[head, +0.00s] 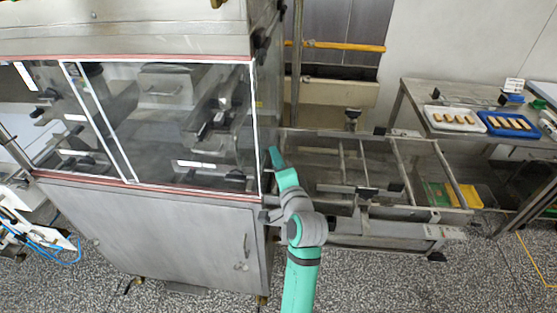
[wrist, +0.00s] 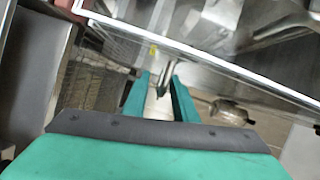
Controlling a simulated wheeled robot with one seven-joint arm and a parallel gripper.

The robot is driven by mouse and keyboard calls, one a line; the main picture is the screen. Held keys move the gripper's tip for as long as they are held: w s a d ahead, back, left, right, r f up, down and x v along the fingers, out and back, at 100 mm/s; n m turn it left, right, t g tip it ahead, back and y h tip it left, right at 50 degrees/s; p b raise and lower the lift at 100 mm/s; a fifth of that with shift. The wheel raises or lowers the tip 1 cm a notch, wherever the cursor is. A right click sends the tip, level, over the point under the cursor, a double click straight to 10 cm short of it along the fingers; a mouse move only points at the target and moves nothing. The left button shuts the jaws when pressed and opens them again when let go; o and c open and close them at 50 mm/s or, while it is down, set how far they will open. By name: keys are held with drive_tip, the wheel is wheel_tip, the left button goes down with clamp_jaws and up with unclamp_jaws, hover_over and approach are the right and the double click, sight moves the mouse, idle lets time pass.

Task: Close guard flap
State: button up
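The guard flap (head: 170,125) looks like the clear, white-edged panel on the front of the steel machine. Its right edge stands near my gripper. Whether it is fully shut I cannot tell. My gripper (head: 275,153) is just right of that edge, at the machine's right front corner. In the wrist view, the two teal fingers of my gripper (wrist: 160,88) are apart. A small metal piece (wrist: 165,72) shows between or beyond them; contact cannot be told. The flap's white edge (wrist: 215,62) crosses above the fingers in that view.
A steel conveyor frame (head: 420,185) extends right of the machine, close to my arm. A table (head: 420,95) at the back right bears a white tray (head: 430,125) and a blue tray (head: 485,119). Speckled floor (head: 400,285) is open at the front right.

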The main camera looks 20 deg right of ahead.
drive_tip(key=s+a, duration=0.1)
drive_tip(key=s, duration=0.9)
drive_tip(key=shift+s+a+r, duration=0.15)
drive_tip(key=shift+s+r, duration=0.25)
drive_tip(key=s+a+f+n+g, duration=0.1)
drive_tip(key=s+a+f+n, duration=0.3)
drive_tip(key=s+a+f, duration=0.4)
drive_tip(key=s+a+f+n, duration=0.3)
drive_tip(key=s+f, duration=0.2)
drive_tip(key=f, duration=0.5)
drive_tip(key=s+a+f+n+y, duration=0.1)
drive_tip(key=s+a+n, duration=0.4)
drive_tip(key=s, duration=0.5)
drive_tip(key=s+a+n+y, duration=0.1)
drive_tip(key=s+a+n, duration=0.4)
drive_tip(key=s, duration=0.6)
drive_tip(key=shift+s+a+f+g, duration=0.2)
drive_tip(key=shift+a+f+g, duration=0.15)
drive_tip(key=shift+a, duration=0.35)
